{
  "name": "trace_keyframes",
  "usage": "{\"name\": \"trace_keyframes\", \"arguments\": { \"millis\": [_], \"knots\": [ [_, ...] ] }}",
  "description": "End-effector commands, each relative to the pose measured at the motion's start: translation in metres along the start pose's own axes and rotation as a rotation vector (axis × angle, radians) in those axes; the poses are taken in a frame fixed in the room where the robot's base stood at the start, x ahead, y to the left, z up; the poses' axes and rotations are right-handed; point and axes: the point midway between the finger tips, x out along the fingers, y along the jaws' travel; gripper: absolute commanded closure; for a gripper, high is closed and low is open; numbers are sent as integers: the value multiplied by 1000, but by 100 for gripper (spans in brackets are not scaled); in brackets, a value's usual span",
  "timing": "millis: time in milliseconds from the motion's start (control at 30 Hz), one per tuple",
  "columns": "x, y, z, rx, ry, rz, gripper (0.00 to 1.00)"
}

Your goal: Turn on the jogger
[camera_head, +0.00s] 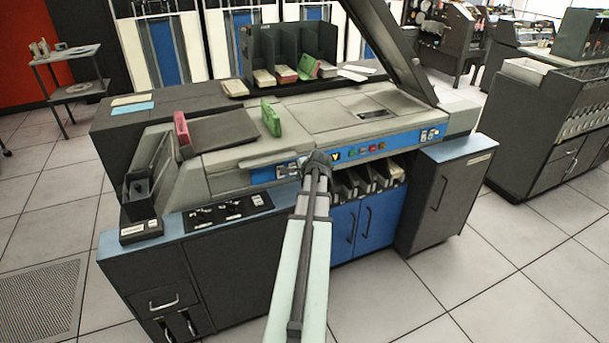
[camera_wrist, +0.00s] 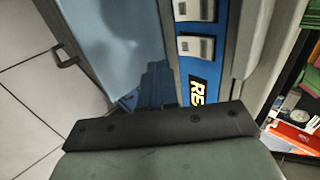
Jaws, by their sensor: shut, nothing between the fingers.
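A black, tilted, open-sided card tray (camera_head: 139,196) stands at the left end of the large grey machine; it may be the jogger, but no label is readable. A small box with a pale top (camera_head: 141,230) sits in front of it. My gripper (camera_head: 318,163) is at the machine's blue front panel (camera_head: 375,147), well right of the tray; my arm hides its fingers there. In the wrist view, my gripper (camera_wrist: 160,122) is shut and empty beside the blue panel, near two pale rocker switches (camera_wrist: 195,47) and partly hidden lettering starting "RE". Contact cannot be told.
A black control plate (camera_head: 228,212) lies on the left ledge. A pink block (camera_head: 182,130) and a green block (camera_head: 271,117) stand on the machine top. A raised dark lid (camera_head: 392,50) rises at the back right. Floor in front is clear.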

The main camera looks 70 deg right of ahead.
Motion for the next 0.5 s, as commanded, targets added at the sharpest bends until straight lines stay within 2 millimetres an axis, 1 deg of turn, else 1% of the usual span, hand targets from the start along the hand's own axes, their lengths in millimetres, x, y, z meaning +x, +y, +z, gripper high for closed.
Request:
{"name": "trace_keyframes", "arguments": {
  "millis": [33, 100, 200, 333, 500],
  "knots": [
    [11, -1, -1, 0, -2, 3, 100],
    [22, -1, -1, 0, -1, 2, 100],
    [32, -12, -1, 0, -1, -1, 100],
    [41, -20, -1, -1, -1, 0, 100],
    [47, -24, 0, 0, 0, 0, 100]
  ]
}}
